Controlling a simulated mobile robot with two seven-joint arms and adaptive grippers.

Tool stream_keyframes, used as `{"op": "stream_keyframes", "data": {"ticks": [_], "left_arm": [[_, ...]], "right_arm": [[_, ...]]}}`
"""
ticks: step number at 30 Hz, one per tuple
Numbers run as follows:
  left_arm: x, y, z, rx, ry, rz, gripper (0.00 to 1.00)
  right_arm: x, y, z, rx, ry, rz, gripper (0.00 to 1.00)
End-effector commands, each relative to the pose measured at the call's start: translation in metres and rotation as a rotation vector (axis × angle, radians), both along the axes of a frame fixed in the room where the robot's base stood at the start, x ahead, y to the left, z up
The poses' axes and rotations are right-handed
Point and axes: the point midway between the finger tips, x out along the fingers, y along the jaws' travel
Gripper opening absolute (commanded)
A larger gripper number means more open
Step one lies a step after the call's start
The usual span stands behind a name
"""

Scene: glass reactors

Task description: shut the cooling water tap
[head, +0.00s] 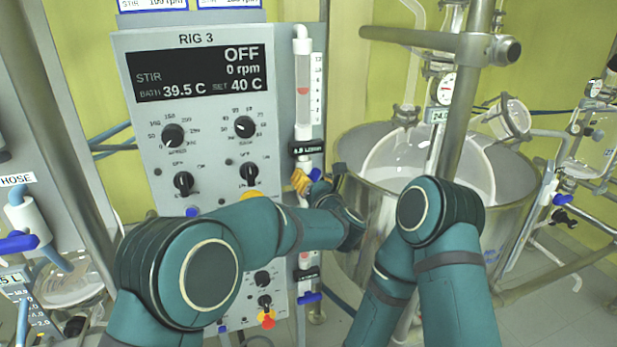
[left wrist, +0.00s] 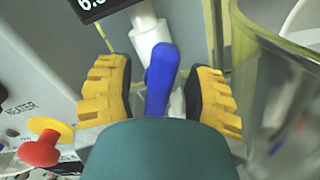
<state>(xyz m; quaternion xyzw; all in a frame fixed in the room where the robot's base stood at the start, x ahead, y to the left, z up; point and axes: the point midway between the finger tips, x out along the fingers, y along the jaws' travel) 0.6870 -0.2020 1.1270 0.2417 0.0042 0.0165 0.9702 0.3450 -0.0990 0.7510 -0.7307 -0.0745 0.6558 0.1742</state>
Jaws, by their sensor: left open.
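A blue tap handle (left wrist: 161,75) sits on a white pipe (left wrist: 148,33) below a dark flow label in the left wrist view. It lies roughly along the pipe, slightly tilted. My left gripper (left wrist: 160,94) is open, with one yellow finger pad on each side of the handle. Gaps show between pads and handle; the handle's lower end is hidden behind my gripper body. In the head view the handle (head: 315,174) shows beside my left gripper (head: 312,183), under the flow meter (head: 303,85). Whether this is the cooling water tap is not readable. My right gripper is out of view.
The RIG 3 panel (head: 200,130) with several knobs stands left of the pipe and reads OFF. A glass reactor vessel (head: 375,215) stands close on the right. A second blue tap (head: 310,298) is lower down. A red knob (left wrist: 38,151) is near my left gripper.

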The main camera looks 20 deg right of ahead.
Motion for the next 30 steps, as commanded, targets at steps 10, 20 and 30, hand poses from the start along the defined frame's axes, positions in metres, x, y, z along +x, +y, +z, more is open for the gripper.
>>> {"op": "stream_keyframes", "data": {"ticks": [10, 20, 30], "left_arm": [[0.0, 0.0001, -0.0004, 0.0, 0.0, 0.0, 0.06], [0.0006, 0.0005, 0.0003, 0.0, 0.0, 0.001, 0.0], [0.0012, 0.0008, 0.0003, 0.067, -0.001, 0.002, 0.0]], "right_arm": [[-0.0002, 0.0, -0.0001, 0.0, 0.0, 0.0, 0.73], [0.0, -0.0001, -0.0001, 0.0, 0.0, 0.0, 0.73], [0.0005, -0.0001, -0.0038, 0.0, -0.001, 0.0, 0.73]]}}
